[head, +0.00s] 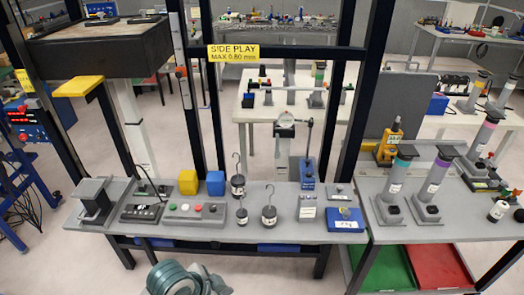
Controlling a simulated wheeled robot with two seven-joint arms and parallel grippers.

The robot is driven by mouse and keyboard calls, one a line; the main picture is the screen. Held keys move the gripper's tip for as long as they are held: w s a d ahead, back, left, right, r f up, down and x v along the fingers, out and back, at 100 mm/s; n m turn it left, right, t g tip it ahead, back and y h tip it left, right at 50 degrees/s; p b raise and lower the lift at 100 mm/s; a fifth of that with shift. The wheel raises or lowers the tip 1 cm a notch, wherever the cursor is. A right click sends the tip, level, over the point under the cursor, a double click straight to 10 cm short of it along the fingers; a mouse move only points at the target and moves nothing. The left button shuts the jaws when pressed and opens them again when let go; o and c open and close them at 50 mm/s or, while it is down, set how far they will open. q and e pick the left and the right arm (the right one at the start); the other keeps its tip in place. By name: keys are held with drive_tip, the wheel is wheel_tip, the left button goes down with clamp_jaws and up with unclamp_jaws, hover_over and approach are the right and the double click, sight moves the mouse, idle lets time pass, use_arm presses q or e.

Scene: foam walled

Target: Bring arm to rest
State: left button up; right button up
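Neither my left nor my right gripper shows in the head view, and no gripper fingers can be made out. A grey workbench (290,230) stands ahead. On it are a yellow block (188,182), a blue block (216,183), several dark hooked weights (269,215), a grey control box with coloured buttons (195,213) and a blue scale-like device (345,220). All stand on the bench top, with no gripper touching them in view.
Black upright posts (366,90) and a crossbar with a yellow sign (234,53) rise behind the bench. A second bench (420,229) at right holds tilted cylinders (435,180). Green (385,265) and red (438,265) trays lie below it. Floor shows at left.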

use_arm(q)
drive_tip(key=s+a+f+n+y, duration=0.25)
drive_tip(key=s+a+n, duration=0.25)
drive_tip(key=s+a, duration=0.25)
drive_tip(key=s+a+f+n+y, duration=0.2)
drive_tip(key=s+a+f+n, duration=0.2)
drive_tip(key=s+a, duration=0.4)
wheel_tip(320, 180, down, 30)
drive_tip(key=s, duration=0.3)
drive_tip(key=s+a+f+g+b, duration=0.1)
drive_tip(key=s+a+f+g, duration=0.1)
drive_tip(key=s+f, duration=1.4)
drive_tip(key=shift+s+f, duration=0.3)
drive_tip(key=shift+s, duration=0.35)
